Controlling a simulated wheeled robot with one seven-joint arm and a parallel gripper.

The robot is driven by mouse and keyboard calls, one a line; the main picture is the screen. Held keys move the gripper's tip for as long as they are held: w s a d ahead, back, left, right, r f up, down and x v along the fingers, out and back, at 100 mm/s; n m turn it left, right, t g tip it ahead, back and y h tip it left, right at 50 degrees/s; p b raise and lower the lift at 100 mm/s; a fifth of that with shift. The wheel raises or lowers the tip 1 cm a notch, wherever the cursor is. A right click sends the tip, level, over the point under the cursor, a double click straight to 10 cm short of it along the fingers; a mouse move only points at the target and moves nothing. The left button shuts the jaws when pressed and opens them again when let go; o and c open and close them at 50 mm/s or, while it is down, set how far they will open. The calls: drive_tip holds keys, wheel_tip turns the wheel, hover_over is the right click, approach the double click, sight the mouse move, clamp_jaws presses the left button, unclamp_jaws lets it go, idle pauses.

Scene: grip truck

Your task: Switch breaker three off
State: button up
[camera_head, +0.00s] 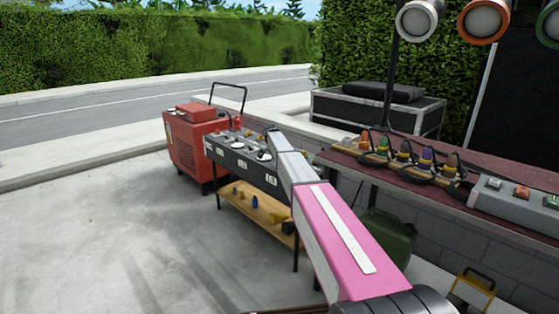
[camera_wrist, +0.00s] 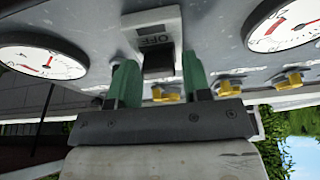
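A grey breaker panel (camera_head: 247,166) with several dials stands on a stand at the centre left in the head view. In the wrist view, a dark switch (camera_wrist: 158,66) sits in a white plate (camera_wrist: 152,24) with an upside-down OFF label, between two round gauges. My gripper (camera_wrist: 160,75) is open, with one green finger on each side of the switch and gaps between. Whether the fingertips touch the panel is unclear. In the head view my arm hides the panel's right part and the gripper's fingers. I cannot read the breaker's number.
White gauges with red marks (camera_wrist: 40,62) (camera_wrist: 290,22) flank the switch. Yellow connectors (camera_wrist: 288,80) line the panel's edge. A red generator (camera_head: 193,145) stands left of the panel. A dark bench (camera_head: 340,163) with coloured cable plugs is on the right. The concrete at left is clear.

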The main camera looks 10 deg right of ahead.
drive_tip(key=shift+o, duration=0.6)
drive_tip(key=v, duration=1)
drive_tip(key=shift+r, duration=0.35)
drive_tip(key=shift+s+a, duration=0.1)
drive_tip(key=shift+a, duration=0.05)
